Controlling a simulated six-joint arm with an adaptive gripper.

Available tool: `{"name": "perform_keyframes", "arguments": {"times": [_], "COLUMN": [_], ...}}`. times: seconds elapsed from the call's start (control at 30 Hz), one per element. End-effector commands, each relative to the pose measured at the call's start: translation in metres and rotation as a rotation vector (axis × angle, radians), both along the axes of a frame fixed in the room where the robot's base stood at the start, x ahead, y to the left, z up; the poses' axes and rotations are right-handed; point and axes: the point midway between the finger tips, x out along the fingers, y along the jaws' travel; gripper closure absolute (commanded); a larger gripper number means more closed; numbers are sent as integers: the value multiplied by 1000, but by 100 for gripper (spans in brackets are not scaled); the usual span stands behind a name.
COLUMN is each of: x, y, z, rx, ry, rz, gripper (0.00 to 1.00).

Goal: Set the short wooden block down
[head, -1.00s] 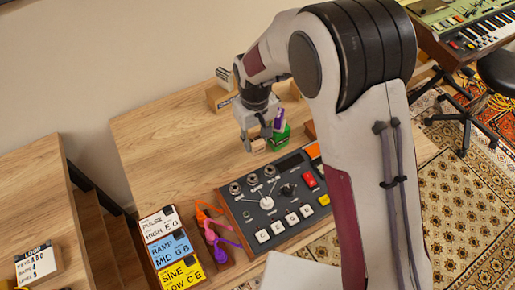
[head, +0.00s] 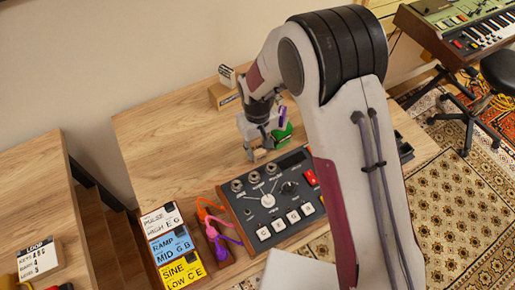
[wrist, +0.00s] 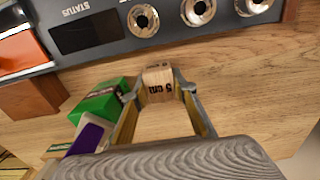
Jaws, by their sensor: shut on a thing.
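The short wooden block (wrist: 158,84) is marked "5 cm" and sits between the fingertips of my gripper (wrist: 162,92) in the wrist view. In the head view my gripper (head: 260,148) points down over the wooden table (head: 165,130), behind the control box. The block (head: 259,155) shows as a small pale piece at its fingertips. My gripper is shut on it. Whether its underside touches the table I cannot tell.
The dark control box (head: 272,203) is close in front of the block. A green block (wrist: 102,101) and a purple-and-white item (wrist: 88,136) are close beside my gripper. Cables and labelled cards (head: 172,243) lie left of the box. Bare table lies left of my gripper.

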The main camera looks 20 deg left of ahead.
Motion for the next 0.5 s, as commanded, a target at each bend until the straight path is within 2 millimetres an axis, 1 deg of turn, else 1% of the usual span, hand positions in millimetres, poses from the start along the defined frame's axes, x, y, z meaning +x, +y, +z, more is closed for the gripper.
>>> {"name": "perform_keyframes", "arguments": {"times": [0.1, 0.5], "x": [0, 0], "y": [0, 0], "z": [-6, -9], "rx": [-1, 0], "ry": [1, 0], "rz": [0, 0], "gripper": [94, 94]}}
